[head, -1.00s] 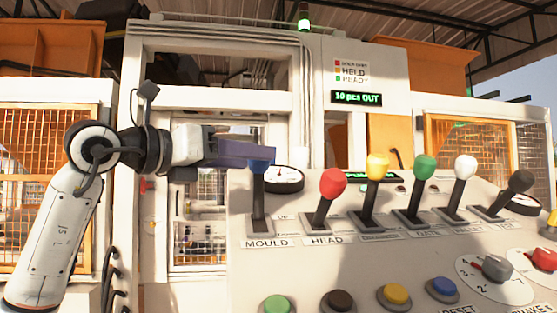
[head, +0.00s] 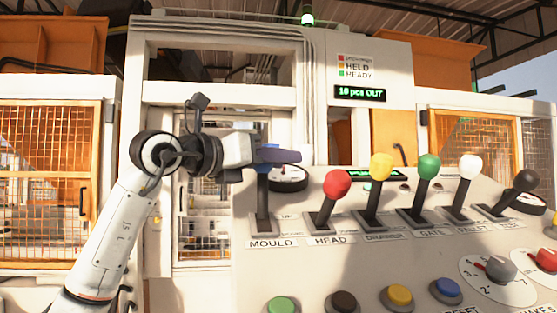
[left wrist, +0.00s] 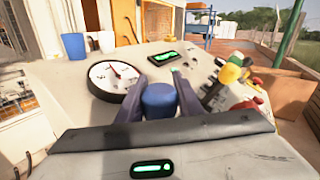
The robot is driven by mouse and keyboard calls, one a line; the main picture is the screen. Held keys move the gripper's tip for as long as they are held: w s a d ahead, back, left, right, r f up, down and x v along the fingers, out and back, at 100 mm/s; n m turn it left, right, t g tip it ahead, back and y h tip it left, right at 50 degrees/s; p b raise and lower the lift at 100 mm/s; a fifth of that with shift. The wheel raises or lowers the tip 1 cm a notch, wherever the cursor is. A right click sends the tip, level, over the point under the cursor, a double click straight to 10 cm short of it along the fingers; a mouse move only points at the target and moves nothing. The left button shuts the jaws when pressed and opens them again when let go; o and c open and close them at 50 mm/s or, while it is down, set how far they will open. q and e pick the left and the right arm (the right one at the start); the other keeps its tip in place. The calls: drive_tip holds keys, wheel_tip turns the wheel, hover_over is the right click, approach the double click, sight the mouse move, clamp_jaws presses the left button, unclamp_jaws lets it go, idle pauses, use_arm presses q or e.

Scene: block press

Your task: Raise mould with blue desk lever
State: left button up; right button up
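The blue desk lever (head: 262,203) stands upright in its slot above the MOULD label. Its round blue knob (left wrist: 160,101) shows between my gripper's fingers in the left wrist view and is hidden behind them in the head view. My left gripper (head: 284,158) comes in level from the left at knob height. In the left wrist view the fingers of this gripper (left wrist: 160,92) lie close along both sides of the knob, with no clear gap, so it looks shut on it. My right gripper is not in view. The mould itself cannot be made out.
A red-knobbed lever (head: 337,184) stands just right of the blue one, then yellow (head: 381,167), green, white and black ones. A round gauge (head: 289,178) sits behind the blue lever. Push buttons, including a green one (head: 283,306), line the desk's front. The display (head: 360,93) reads "10 pcs OUT".

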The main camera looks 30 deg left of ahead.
use_arm(q)
clamp_jaws()
drive_tip(key=s+d+m+t+b, duration=0.1)
drive_tip(key=s+m+b, duration=0.1)
drive_tip(key=s+d+m+t+h+b, duration=0.1)
drive_tip(key=s+d+m+b, duration=0.1)
drive_tip(key=b, duration=0.1)
drive_tip(key=shift+s+d+f+h, duration=0.1)
drive_tip(key=shift+s+f+h, duration=0.1)
drive_tip(key=shift+h, duration=0.1)
drive_tip(key=o, duration=0.9)
unclamp_jaws()
